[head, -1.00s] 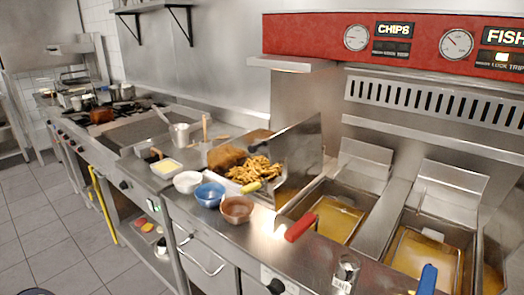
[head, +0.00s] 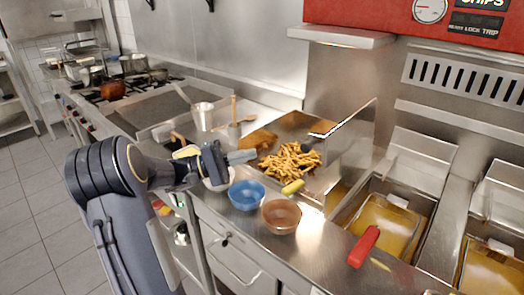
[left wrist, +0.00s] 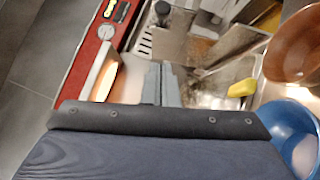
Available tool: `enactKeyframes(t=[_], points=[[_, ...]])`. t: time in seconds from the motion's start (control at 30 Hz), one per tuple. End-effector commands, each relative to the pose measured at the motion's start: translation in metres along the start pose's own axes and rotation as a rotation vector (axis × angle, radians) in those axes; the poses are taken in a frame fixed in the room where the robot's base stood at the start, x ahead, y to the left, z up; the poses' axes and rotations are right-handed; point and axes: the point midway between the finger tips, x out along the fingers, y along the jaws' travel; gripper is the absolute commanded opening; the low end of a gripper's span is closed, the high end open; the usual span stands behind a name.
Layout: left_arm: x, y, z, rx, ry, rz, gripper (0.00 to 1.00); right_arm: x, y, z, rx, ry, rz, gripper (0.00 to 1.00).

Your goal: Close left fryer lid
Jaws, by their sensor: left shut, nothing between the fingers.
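The left fryer (head: 390,220) is at the right in the head view, an open basin of yellow oil with a basket in it. The basket has a red handle (head: 364,247). The left fryer lid (head: 424,155) is a metal panel raised and leaning back behind the basin. My left gripper (head: 255,155) is shut and empty, above the counter by the chips, well left of the lid. Its closed fingers also show in the left wrist view (left wrist: 161,82). My right gripper is not in view.
Chips (head: 290,161) lie in a metal tray beside an upright metal sheet (head: 352,140). A blue bowl (head: 246,195) and a brown bowl (head: 281,216) stand at the counter front. A second fryer (head: 488,265) is at the right edge. A metal shelf (head: 340,37) juts out above.

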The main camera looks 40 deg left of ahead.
Motion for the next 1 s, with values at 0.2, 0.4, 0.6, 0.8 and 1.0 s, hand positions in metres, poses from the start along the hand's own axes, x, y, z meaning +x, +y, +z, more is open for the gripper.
enactKeyframes(t=[0.2, 0.4, 0.6, 0.8, 1.0], points=[[0.049, 0.003, 0.002, -0.004, -0.006, -0.001, 0.00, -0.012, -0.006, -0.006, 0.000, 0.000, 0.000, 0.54], [0.087, 0.003, 0.007, -0.004, -0.005, -0.002, 0.00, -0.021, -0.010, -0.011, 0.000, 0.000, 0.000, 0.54], [0.103, 0.001, 0.025, -0.003, -0.002, -0.002, 0.00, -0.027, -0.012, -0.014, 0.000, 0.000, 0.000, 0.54], [0.107, 0.000, 0.029, -0.002, -0.002, -0.002, 0.00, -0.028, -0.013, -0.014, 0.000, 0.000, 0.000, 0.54], [0.107, -0.001, 0.029, -0.002, -0.001, -0.002, 0.00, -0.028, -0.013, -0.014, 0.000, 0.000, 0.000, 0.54]])
